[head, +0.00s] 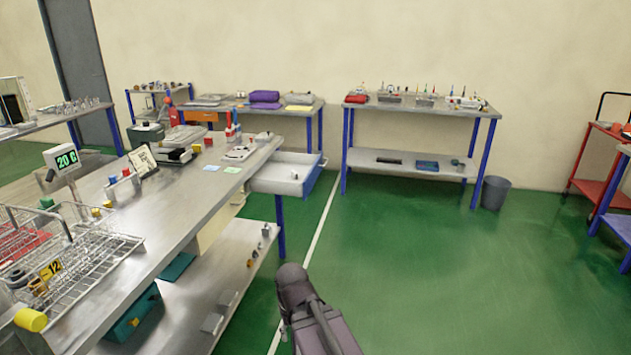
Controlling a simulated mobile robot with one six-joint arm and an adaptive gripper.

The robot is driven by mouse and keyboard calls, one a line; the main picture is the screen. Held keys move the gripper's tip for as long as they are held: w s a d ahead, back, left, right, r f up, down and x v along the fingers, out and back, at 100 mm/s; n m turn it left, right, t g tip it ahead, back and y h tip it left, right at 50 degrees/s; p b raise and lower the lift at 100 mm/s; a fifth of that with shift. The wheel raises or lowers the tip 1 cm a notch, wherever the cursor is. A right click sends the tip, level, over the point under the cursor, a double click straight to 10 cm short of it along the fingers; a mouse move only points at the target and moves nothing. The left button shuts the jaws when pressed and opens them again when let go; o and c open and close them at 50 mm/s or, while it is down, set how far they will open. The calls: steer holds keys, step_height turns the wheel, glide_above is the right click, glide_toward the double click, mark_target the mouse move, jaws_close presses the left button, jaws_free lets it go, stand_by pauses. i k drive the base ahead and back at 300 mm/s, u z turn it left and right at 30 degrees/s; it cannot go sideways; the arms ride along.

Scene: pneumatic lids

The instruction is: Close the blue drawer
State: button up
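The blue drawer (287,173) is open. It sticks out to the right from under the top of the long workbench, near its far end. Its inside looks pale grey and its outer right side is blue. It looks mostly empty, with a small pale spot inside that is too small to make out. Part of my arm shows at the bottom middle, well in front of the drawer and apart from it. My gripper's fingers cannot be made out in the head view.
The long workbench (170,205) fills the left, with wire baskets (75,240) and a scale display (66,158) on it. A blue-legged table (415,105) and a grey bin (490,192) stand at the back. Green floor (430,270) is clear right of the workbench.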

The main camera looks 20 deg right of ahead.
mark_target(273, 175)
steer(key=u, duration=1.15)
steer(key=k, duration=0.15)
steer(key=z, duration=2.45)
steer(key=i, duration=1.4)
steer(key=u, duration=0.35)
